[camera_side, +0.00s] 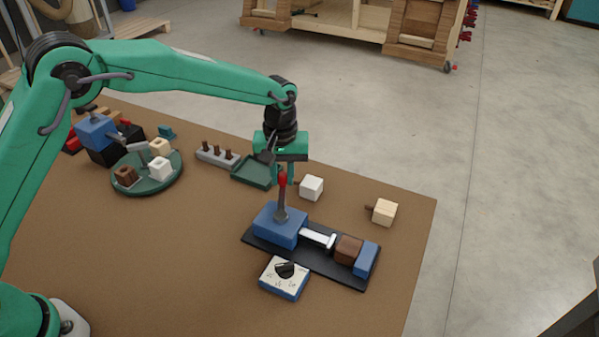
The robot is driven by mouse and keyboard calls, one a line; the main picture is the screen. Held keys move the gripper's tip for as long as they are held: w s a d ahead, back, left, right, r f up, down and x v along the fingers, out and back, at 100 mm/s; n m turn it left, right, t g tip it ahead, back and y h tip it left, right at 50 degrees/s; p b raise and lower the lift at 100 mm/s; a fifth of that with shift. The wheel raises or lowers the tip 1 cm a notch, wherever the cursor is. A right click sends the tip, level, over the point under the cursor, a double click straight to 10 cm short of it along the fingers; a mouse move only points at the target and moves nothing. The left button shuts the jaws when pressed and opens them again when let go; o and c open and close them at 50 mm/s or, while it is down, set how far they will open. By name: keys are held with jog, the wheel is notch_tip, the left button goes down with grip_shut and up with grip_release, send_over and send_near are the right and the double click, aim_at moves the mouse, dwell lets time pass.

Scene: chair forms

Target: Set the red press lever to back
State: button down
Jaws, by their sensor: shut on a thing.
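The press lever has a red knob (283,180) on a grey stem that rises from a blue block (279,226). The lever looks near upright, with a slight lean I cannot judge well. The block sits on a black base plate (318,268) with a white ram (317,238), a brown block (348,249) and a blue end stop (366,258). My gripper (283,176) points down from above, with its fingers shut on the red knob. The fingers partly hide the knob.
A blue dial box (284,278) stands in front of the press. A white cube (311,187) and a cream block (384,212) lie behind and to the right. A green tray (254,172), a grey peg rack (217,156) and a round green turntable (150,186) are left. The front-left table is bare.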

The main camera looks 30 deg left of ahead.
jog(key=shift+s+a+r+n, duration=0.1)
jog(key=shift+s+a+n, duration=0.2)
jog(key=shift+a+n, duration=0.3)
jog(key=shift+s+a+n, duration=0.3)
jog(key=shift+a+n, duration=0.05)
jog(key=shift+n, duration=0.45)
jog(key=s+a+n, duration=0.1)
jog(key=s+n, duration=0.1)
jog(key=n, duration=0.1)
jog(key=shift+a, duration=0.4)
jog(key=s+n, duration=0.1)
jog(key=n, duration=0.1)
jog(key=s+a+n, duration=0.1)
jog(key=n, duration=0.1)
jog(key=shift+s, duration=0.2)
jog(key=shift+s+a+n, duration=0.2)
jog(key=shift+s+n, duration=1.05)
jog(key=shift+n, duration=0.45)
jog(key=c, duration=1.3)
grip_release()
jog(key=shift+s, duration=0.1)
jog(key=shift+o, duration=0.2)
